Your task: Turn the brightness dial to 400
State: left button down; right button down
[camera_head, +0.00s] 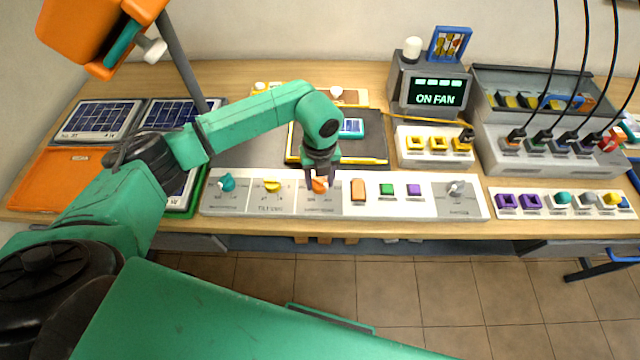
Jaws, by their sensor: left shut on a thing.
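A white and grey control panel (429,208) lies along the table's front edge. It has a teal dial (227,182), a yellow dial (272,186) and an orange dial (320,187). My left gripper (320,182) points down over the orange dial and is shut on it, hiding part of the knob. The label and scale marks under this dial are too small to read, so I cannot tell its setting. My right gripper is not in view.
Right of the dials are an orange switch (358,189), green and purple buttons and a grey knob (456,188). A display box (430,92) reads "ON FAN". Solar panels (100,119) lie left; a cabled unit (549,145) stands right. A lamp (92,30) overhangs the left.

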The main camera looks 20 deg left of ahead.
pick_arm(q)
jog(key=m+b, duration=0.3)
jog(key=m, duration=0.1)
jog(key=m+b, duration=0.4)
jog(key=shift+w+f+b, duration=0.15)
jog(key=shift+b, duration=0.15)
jog(key=m+b, duration=0.5)
jog(key=m, duration=0.1)
jog(key=shift+m, duration=0.3)
jog(key=m+b, duration=0.2)
jog(key=m, duration=0.1)
jog(key=shift+m, duration=0.3)
jog(key=m+b, duration=0.2)
jog(key=m, duration=0.1)
jog(key=shift+m, duration=0.3)
jog(key=m, duration=0.1)
jog(key=m+b, duration=0.1)
jog(key=m, duration=0.1)
jog(key=shift+r+m+b, duration=0.2)
jog(key=shift+m+b, duration=0.1)
jog(key=shift+r+m+b, duration=0.1)
jog(key=shift+m+b, duration=0.35)
jog(key=shift+m, duration=1.55)
jog(key=shift+c, duration=1.5)
grip_release()
